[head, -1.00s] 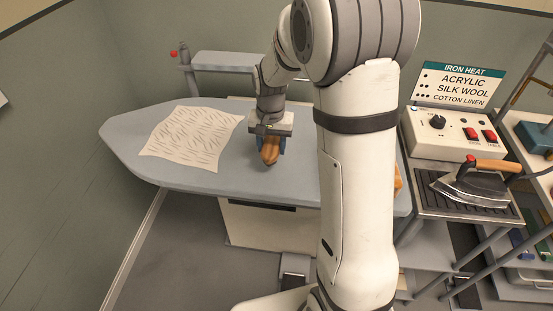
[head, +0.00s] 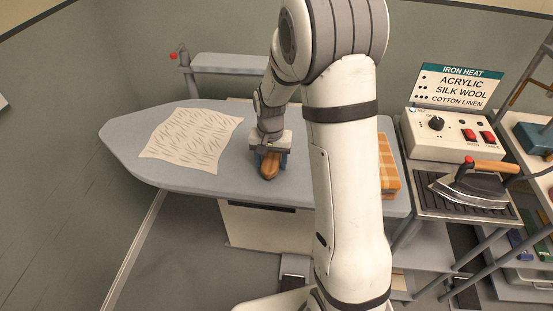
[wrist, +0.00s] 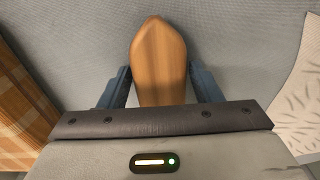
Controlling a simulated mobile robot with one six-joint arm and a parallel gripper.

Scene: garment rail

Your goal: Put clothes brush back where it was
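The clothes brush (head: 269,166) has a smooth brown wooden back with a rounded, pointed end. In the head view it is at the grey ironing board's (head: 225,185) middle, low over or on the surface; I cannot tell if it touches. My gripper (head: 269,160) points down over it, with one blue finger on each side. In the wrist view the brush (wrist: 159,65) lies between the fingertips (wrist: 159,75), which appear to be against its sides. Its near end is hidden under my gripper's body, and its underside is hidden.
A wrinkled, pale patterned cloth (head: 190,138) lies left of the brush. An orange checked cloth (head: 389,165) lies at the board's right end, partly behind my arm. An iron (head: 475,187) rests on a ridged stand further right, below a control box (head: 440,137). A grey shelf (head: 230,64) stands behind the board.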

